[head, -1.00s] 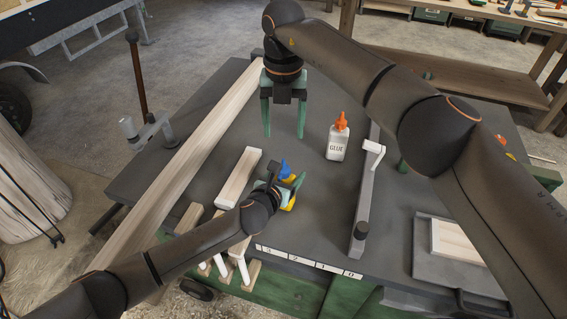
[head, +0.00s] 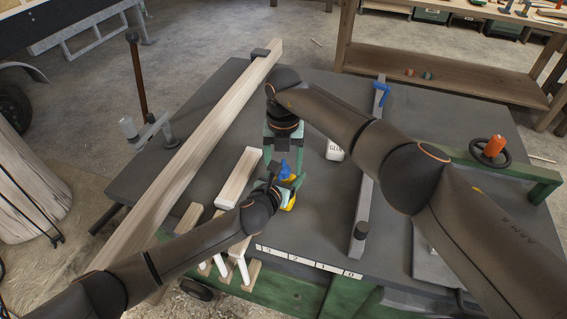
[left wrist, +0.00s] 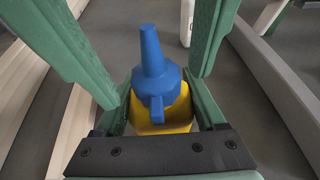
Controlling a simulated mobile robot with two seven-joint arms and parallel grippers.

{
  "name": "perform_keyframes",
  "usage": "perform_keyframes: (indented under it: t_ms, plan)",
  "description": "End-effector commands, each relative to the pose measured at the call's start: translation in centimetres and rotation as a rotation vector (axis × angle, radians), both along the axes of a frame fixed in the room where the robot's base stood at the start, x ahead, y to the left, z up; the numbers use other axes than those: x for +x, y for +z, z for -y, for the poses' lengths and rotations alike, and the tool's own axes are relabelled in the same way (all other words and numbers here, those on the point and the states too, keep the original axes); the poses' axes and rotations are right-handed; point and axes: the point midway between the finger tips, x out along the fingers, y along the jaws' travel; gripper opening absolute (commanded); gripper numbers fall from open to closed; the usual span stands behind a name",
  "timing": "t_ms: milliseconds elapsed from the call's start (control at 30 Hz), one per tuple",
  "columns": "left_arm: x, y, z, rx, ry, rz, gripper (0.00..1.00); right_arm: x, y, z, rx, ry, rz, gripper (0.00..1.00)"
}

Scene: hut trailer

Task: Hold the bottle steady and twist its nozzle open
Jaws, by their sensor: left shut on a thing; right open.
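The yellow bottle (head: 291,203) stands upright on the dark bench top. Its blue nozzle (head: 284,168) points up; the left wrist view shows the tapered blue nozzle (left wrist: 152,55) with a side tab above the yellow body (left wrist: 160,122). My left gripper (head: 280,188) is shut on the bottle body from the front left. My right gripper (head: 284,158) is open and points down from above, its green fingers on either side of the nozzle. In the left wrist view these fingers appear apart from the nozzle. Parts of the bottle are hidden behind my left gripper.
A long wooden beam (head: 190,150) and a shorter wood piece (head: 238,177) lie to the left. A grey bar (head: 365,190) lies to the right. Bench top (head: 320,220) between is clear.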

Motion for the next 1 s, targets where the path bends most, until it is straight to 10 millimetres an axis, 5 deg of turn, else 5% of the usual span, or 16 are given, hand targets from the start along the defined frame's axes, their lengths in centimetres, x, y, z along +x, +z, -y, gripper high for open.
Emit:
perform_keyframes:
  t_ms: [67,667,1000]
  plan:
    - [-0.02,-0.07,-0.03,0.002,0.001,0.0,0.0,-0.01,0.01,-0.01,0.0,0.0,0.0,0.69]
    - [-0.02,-0.06,-0.03,0.001,0.001,-0.001,0.0,0.0,0.07,0.0,0.0,0.0,0.0,0.02]
    - [-0.02,-0.07,-0.03,0.001,0.001,-0.001,0.0,0.02,0.08,0.02,-0.001,0.009,0.0,0.0]
